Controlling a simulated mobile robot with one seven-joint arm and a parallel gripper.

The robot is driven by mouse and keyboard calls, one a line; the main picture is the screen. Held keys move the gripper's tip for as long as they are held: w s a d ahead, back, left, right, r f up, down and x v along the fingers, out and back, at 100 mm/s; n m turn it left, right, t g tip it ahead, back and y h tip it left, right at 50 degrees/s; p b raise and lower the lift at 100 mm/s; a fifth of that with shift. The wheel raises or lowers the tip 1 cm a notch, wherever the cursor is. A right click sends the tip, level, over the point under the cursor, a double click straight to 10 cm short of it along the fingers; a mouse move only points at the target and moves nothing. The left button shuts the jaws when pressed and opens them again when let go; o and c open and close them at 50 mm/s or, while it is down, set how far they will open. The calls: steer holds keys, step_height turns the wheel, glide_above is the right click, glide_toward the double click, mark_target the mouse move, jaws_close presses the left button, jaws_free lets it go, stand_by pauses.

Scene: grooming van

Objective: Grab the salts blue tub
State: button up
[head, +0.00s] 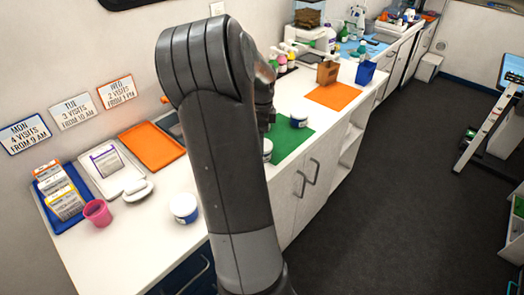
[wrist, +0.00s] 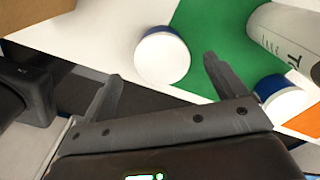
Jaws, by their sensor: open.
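Several white tubs with blue bands stand on the counter; I cannot read which is the salts one. In the wrist view, a white-lidded tub (wrist: 162,55) stands at the green mat's edge, just beyond and between the fingertips of my gripper (wrist: 161,68), which is open and empty. It appears to be the tub (head: 267,150) partly hidden by my arm in the head view. Another tub (head: 299,119) stands on the green mat and shows at the right in the wrist view (wrist: 280,98). A third tub (head: 184,207) stands left of my arm.
The green mat (head: 284,142) adjoins bare white counter. A pink cup (head: 97,212) stands left.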

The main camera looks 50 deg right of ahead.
step_height(320, 180, down, 6)
steer(key=shift+d+r, duration=0.1)
steer(key=shift+d, duration=0.05)
stand_by(0.3)
steer(key=c, duration=1.1)
steer(key=shift+r, duration=0.2)
